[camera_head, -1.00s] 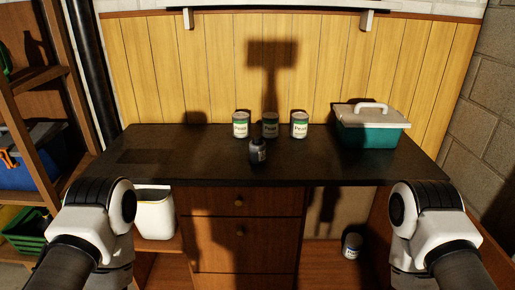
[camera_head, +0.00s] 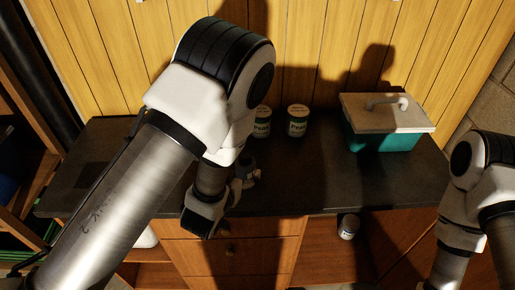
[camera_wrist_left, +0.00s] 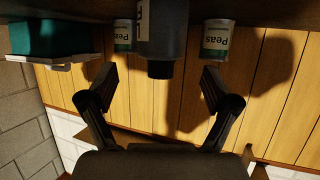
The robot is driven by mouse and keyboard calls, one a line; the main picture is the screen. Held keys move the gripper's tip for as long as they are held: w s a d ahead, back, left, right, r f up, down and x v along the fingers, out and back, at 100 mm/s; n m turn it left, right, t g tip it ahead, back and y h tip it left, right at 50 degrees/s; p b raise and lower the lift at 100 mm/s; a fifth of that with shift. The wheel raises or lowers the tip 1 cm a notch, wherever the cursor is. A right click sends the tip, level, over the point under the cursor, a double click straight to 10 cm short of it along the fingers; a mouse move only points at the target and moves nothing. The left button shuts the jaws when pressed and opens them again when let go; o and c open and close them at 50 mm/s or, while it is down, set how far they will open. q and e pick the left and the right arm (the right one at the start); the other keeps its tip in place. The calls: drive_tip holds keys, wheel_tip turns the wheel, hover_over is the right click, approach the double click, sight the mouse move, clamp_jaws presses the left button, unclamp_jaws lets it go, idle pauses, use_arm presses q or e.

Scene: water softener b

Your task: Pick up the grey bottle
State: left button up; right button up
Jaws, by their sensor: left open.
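The grey bottle (camera_head: 246,167) stands on the dark worktop (camera_head: 330,185), partly hidden behind my left arm and gripper. In the left wrist view, which is upside down, the bottle (camera_wrist_left: 163,38) is dark grey with a black cap and a pale label edge. My left gripper (camera_wrist_left: 160,80) is open, its two fingers spread on either side of the bottle's line, with clear space between each finger and the bottle. In the head view my left gripper (camera_head: 238,190) is close to the bottle at the worktop's front. My right arm shows at the right edge, its gripper out of view.
Two peas cans (camera_head: 298,120) (camera_head: 262,123) stand behind the bottle; my left arm may hide another. A teal box with a pale lid (camera_head: 385,125) stands at the back right. The worktop between box and bottle is clear. A small can (camera_head: 348,226) stands below the worktop.

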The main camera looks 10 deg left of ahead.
sight(243, 165)
use_arm(q)
drive_tip(key=shift+w, duration=0.25)
drive_tip(key=shift+p+x, duration=0.8)
drive_tip(key=shift+p, duration=0.05)
drive_tip(key=x, duration=0.3)
drive_tip(key=shift+w+a+f+p, duration=0.1)
drive_tip(key=shift+w+f+p, duration=0.05)
drive_tip(key=shift+w+p, duration=0.2)
drive_tip(key=shift+w+f, duration=0.2)
drive_tip(key=shift+s+r, duration=0.1)
drive_tip(key=shift+s, duration=0.1)
drive_tip(key=shift+c, duration=0.3)
drive_tip(key=shift+s+r, duration=0.1)
drive_tip(key=c, duration=1.4)
use_arm(e)
drive_tip(key=r, duration=0.1)
drive_tip(key=s+r, duration=0.1)
drive_tip(key=shift+r, duration=0.3)
